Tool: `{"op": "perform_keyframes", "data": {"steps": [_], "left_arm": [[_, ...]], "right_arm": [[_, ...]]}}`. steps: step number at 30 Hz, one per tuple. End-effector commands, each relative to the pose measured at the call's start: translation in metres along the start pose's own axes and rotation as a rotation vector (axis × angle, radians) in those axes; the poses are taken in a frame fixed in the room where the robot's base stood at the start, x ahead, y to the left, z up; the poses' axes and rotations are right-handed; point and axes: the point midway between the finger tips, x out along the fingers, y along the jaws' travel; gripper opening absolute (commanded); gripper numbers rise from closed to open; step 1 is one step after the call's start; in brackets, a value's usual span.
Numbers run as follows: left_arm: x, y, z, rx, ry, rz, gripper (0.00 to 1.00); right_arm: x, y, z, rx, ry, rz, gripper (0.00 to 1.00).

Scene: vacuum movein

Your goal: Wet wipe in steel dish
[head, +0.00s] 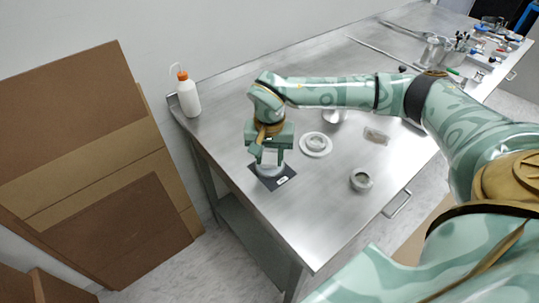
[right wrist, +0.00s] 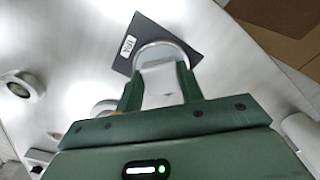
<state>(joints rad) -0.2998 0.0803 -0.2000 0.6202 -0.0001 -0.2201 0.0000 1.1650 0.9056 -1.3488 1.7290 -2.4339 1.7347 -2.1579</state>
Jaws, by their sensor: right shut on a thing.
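My right gripper (head: 268,157) is shut on a white wipe (right wrist: 158,78) and points down at the table's near left part. In the right wrist view the wipe sits between the two green fingers. A round, shiny dish (right wrist: 166,46) lies beyond and under the wipe, its curved rim showing around it. The dish is on a dark square mat (right wrist: 147,31) with a small white label; the mat also shows in the head view (head: 263,184). I cannot tell whether the wipe touches the dish. My left gripper is not in view.
On the steel table (head: 318,212) are a white round plate with a ring (head: 316,152), a small round pot (head: 361,180) and a clear packet (head: 376,136). A white bottle with orange cap (head: 188,98) stands at the back left corner. The front of the table is clear.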

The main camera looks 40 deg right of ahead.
Motion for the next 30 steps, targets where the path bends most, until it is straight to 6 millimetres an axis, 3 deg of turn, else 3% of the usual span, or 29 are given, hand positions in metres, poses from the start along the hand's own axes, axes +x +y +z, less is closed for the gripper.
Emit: {"op": "perform_keyframes", "data": {"steps": [30], "left_arm": [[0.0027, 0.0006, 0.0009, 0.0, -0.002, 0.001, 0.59]], "right_arm": [[0.0088, 0.0001, 0.0003, 0.0, -0.001, 0.001, 0.19]]}}
